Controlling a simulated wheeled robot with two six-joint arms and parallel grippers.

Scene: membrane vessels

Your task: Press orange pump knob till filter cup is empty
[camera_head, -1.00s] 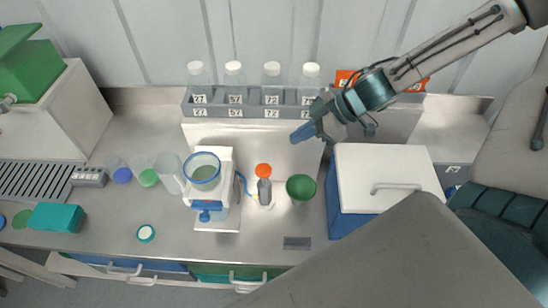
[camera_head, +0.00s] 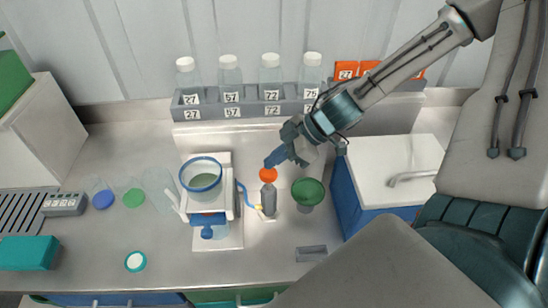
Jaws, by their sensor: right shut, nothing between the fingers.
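The orange pump knob (camera_head: 268,175) sits on top of a grey pump body (camera_head: 268,199) on the bench. The filter cup (camera_head: 201,174) is a clear cup with a blue rim on a white stand (camera_head: 224,215), left of the pump. It holds greenish liquid. A blue tube (camera_head: 243,194) runs between the stand and the pump. My right gripper (camera_head: 272,161) is shut and empty, its blue fingertips just above the knob. I cannot tell whether they touch it. My left gripper is not in view.
A green funnel-like cup (camera_head: 308,191) stands close right of the pump. A blue cooler with a white lid (camera_head: 392,172) is farther right. A grey rack (camera_head: 190,113) of numbered bottles runs along the back. Clear vessels with coloured bases (camera_head: 131,192) stand at left.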

